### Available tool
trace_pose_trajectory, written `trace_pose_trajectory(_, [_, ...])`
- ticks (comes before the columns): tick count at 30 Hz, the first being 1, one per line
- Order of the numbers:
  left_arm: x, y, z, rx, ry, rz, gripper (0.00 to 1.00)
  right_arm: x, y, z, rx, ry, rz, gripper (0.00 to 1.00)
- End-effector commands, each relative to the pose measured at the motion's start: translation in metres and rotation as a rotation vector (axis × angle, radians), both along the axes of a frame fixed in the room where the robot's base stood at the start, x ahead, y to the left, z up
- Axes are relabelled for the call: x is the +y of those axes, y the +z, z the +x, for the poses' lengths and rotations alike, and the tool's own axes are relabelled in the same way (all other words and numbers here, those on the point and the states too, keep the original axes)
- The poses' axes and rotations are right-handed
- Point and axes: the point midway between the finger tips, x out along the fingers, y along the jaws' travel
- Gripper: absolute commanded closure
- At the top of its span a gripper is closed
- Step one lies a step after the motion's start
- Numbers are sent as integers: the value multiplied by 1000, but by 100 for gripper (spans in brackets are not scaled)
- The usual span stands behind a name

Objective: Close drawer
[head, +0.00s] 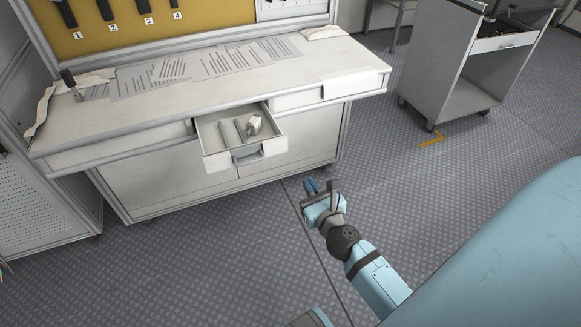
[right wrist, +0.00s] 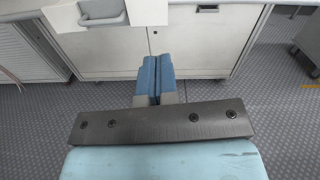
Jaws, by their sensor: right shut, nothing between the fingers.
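The drawer (head: 236,141) is pulled out from under the white workbench top. Inside it lie a few tools and a pale, crumpled-looking object (head: 254,125). The drawer's grey handle (head: 248,154) is on its front face. In the right wrist view the drawer handle (right wrist: 103,14) is at the top left, ahead of and above the fingers. My right gripper (head: 312,187) is shut and empty, in front of the bench, right of and below the drawer and apart from it. Its blue fingers (right wrist: 156,76) are together in the right wrist view. My left gripper is not visible.
The workbench (head: 300,92) has papers (head: 235,60) on top and cabinet doors below. A closed drawer (head: 300,97) sits right of the open one. A grey cart (head: 445,75) stands at the back right. The floor (head: 220,250) before the bench is clear.

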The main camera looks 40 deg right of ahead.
Motion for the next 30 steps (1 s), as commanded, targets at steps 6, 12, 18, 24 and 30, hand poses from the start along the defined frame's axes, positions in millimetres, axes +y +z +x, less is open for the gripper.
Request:
trace_pose_trajectory(6, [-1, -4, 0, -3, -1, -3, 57, -9, -8, 8, -22, -30, 130, 100])
trace_pose_trajectory(12, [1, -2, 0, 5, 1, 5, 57, -17, -6, 40, -22, -29, 125, 100])
trace_pose_trajectory(18, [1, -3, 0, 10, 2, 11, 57, -27, -6, 83, -22, -28, 122, 100])
trace_pose_trajectory(24, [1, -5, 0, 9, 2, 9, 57, -35, -8, 117, -21, -28, 122, 100])
trace_pose_trajectory(30, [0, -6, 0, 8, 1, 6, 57, -39, -8, 135, -20, -27, 122, 100])
